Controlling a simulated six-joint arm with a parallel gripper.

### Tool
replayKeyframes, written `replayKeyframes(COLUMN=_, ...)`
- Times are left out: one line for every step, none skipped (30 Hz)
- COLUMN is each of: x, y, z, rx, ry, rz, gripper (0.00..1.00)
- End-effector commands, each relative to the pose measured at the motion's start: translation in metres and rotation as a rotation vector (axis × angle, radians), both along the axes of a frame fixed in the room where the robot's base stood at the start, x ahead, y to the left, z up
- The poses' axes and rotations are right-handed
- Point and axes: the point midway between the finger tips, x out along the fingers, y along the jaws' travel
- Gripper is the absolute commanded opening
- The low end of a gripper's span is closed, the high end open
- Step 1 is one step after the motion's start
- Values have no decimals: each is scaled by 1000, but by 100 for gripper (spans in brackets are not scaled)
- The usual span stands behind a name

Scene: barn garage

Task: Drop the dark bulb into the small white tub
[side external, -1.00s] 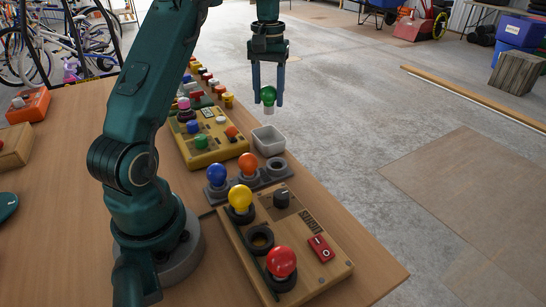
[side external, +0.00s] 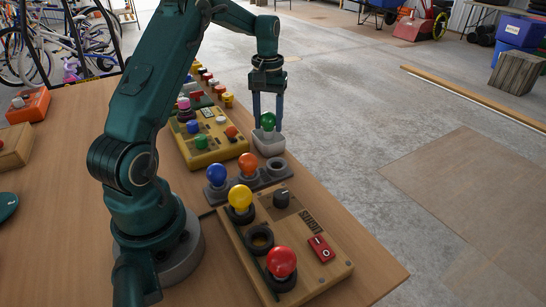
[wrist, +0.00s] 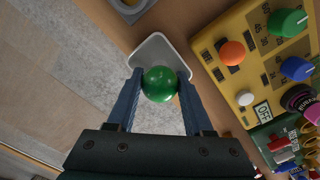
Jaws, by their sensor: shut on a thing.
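My gripper (side external: 267,122) is shut on a dark green bulb (side external: 268,120), held with its base pointing down. The small white tub (side external: 268,147) stands on the table's right edge, directly under the bulb. In the side view the bulb's lower end is hidden at the tub's rim, so I cannot tell how deep it sits. In the wrist view the green bulb (wrist: 160,84) lies between the two blue fingers (wrist: 157,100), and the white tub (wrist: 160,52) shows behind it.
A yellow control panel (side external: 212,150) stands left of the tub. A grey socket strip (side external: 232,192) with a blue bulb (side external: 217,174) and an orange bulb (side external: 249,164) is in front. A wooden panel (side external: 300,225) with yellow and red bulbs is nearer. Open floor lies to the right.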

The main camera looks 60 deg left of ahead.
Motion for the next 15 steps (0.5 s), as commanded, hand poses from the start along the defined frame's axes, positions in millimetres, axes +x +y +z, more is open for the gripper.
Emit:
replayKeyframes(x=0, y=0, z=-1, rx=-1, ry=1, rz=0, gripper=0)
replayKeyframes(x=0, y=0, z=-1, rx=-1, ry=1, rz=0, gripper=0)
replayKeyframes(x=0, y=0, z=-2, rx=-1, ry=1, rz=0, gripper=0)
replayKeyframes(x=0, y=0, z=-2, rx=0, ry=0, rz=0, gripper=0)
replayKeyframes(x=0, y=0, z=-2, rx=0, ry=0, rz=0, gripper=0)
replayKeyframes(x=0, y=0, z=-2, rx=0, ry=0, rz=0, gripper=0)
replayKeyframes(x=0, y=0, z=-2, rx=0, ry=0, rz=0, gripper=0)
replayKeyframes(x=0, y=0, z=-2, rx=0, ry=0, rz=0, gripper=0)
replayKeyframes(x=0, y=0, z=-1, rx=0, ry=0, rz=0, gripper=0)
replayKeyframes(x=0, y=0, z=-1, rx=0, ry=0, rz=0, gripper=59)
replayKeyframes(x=0, y=0, z=-1, rx=-1, ry=1, rz=0, gripper=71)
replayKeyframes(x=0, y=0, z=-1, rx=0, ry=0, rz=0, gripper=86)
replayKeyframes(x=0, y=0, z=-1, rx=-1, ry=1, rz=0, gripper=86)
replayKeyframes(x=0, y=0, z=-1, rx=0, ry=0, rz=0, gripper=86)
replayKeyframes(x=0, y=0, z=-1, rx=0, ry=0, rz=0, gripper=86)
